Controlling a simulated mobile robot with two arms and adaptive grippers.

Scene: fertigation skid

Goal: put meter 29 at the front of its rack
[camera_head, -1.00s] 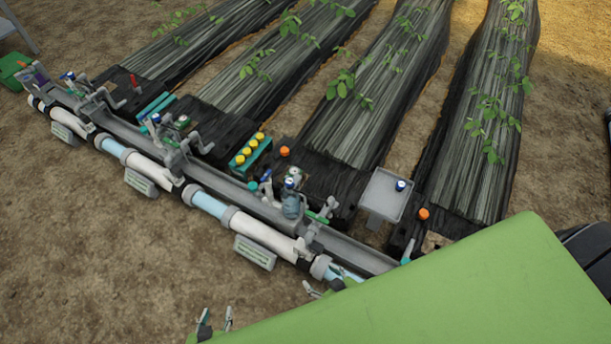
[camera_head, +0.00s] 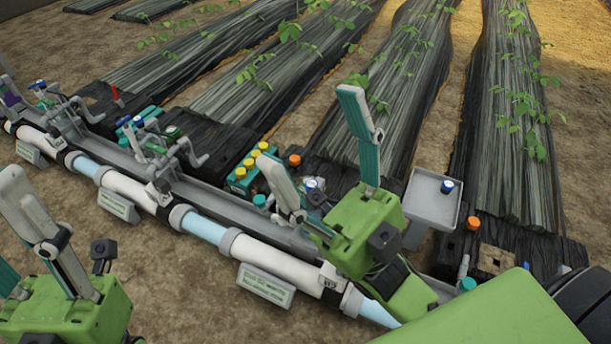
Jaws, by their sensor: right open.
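No number is legible, so I cannot tell which item is meter 29. A teal rack (camera_head: 240,185) holds several yellow-topped round items (camera_head: 255,160) behind the pipe. A blue-topped item (camera_head: 447,186) stands on a grey tray (camera_head: 432,207) at the right. My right gripper (camera_head: 306,124) is open and empty, fingers spread, above the pipe just right of the teal rack. My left gripper (camera_head: 10,222) is at the lower left, partly cut off by the edge; its fingers look apart and nothing shows between them.
A white and clear pipe (camera_head: 205,226) with a grey rail and valve handles (camera_head: 190,150) runs diagonally across. Orange caps (camera_head: 472,223) stand near the black plant rows. Labelled plates (camera_head: 265,285) hang in front of the pipe. Bare soil lies at the lower middle.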

